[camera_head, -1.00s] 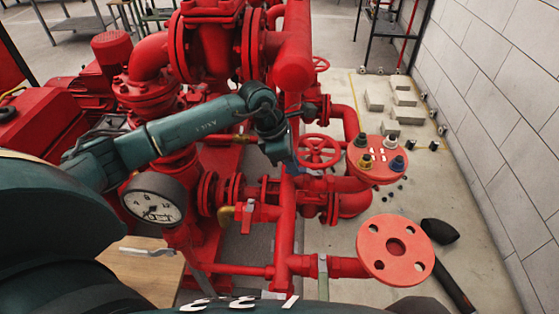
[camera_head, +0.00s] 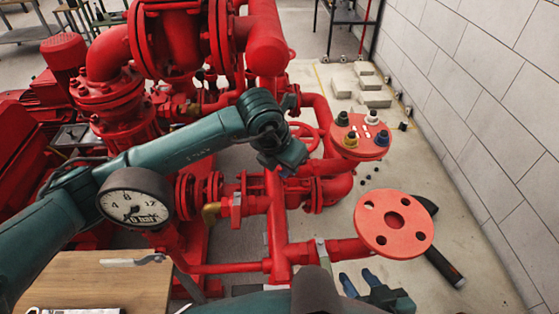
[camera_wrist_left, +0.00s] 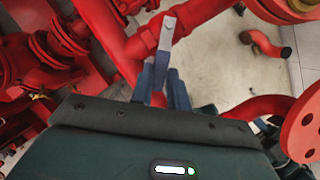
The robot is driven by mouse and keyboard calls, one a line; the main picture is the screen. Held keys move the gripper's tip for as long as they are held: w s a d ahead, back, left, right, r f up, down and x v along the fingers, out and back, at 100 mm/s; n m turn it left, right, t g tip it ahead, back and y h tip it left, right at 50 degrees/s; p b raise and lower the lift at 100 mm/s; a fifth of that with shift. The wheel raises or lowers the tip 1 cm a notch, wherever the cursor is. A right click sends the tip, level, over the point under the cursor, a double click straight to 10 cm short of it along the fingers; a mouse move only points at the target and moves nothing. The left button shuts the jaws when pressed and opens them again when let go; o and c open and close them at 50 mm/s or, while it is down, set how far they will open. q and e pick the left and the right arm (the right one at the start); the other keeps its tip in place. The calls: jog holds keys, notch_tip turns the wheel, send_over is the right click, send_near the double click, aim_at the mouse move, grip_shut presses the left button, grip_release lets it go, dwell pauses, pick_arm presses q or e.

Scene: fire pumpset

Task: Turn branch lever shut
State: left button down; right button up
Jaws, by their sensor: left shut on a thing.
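In the left wrist view a pale grey lever (camera_wrist_left: 165,48) lies against a red pipe. Its near end runs down between the blue fingers of my left gripper (camera_wrist_left: 163,82), which is shut on it. In the head view my left gripper (camera_head: 288,158) is beside the red handwheel, and the lever in its grip is hidden there. Another pale lever (camera_head: 322,250) hangs at the lower branch pipe. My right gripper (camera_head: 358,276) is at the bottom edge, below the plain flange; its blue fingers are apart and empty.
A plain red flange (camera_head: 394,224) stands out at the right. A flange (camera_head: 348,150) with coloured nuts is behind it. The pressure gauge (camera_head: 134,207) is left. A dark tool (camera_head: 442,268) lies on the floor. Free floor lies near the right wall.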

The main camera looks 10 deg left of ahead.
pick_arm(q)
jog(key=shift+s+d+n+y, duration=0.15)
jog(key=shift+d+n+y, duration=0.2)
jog(key=shift+n, duration=0.25)
jog(key=c, duration=1.3)
grip_release()
jog(key=shift+c, duration=0.2)
jog(key=b+v, duration=0.1)
jog(key=v, duration=1.2)
jog(key=shift+s, duration=0.2)
jog(key=shift+a, duration=0.1)
jog(key=shift+c, duration=0.5)
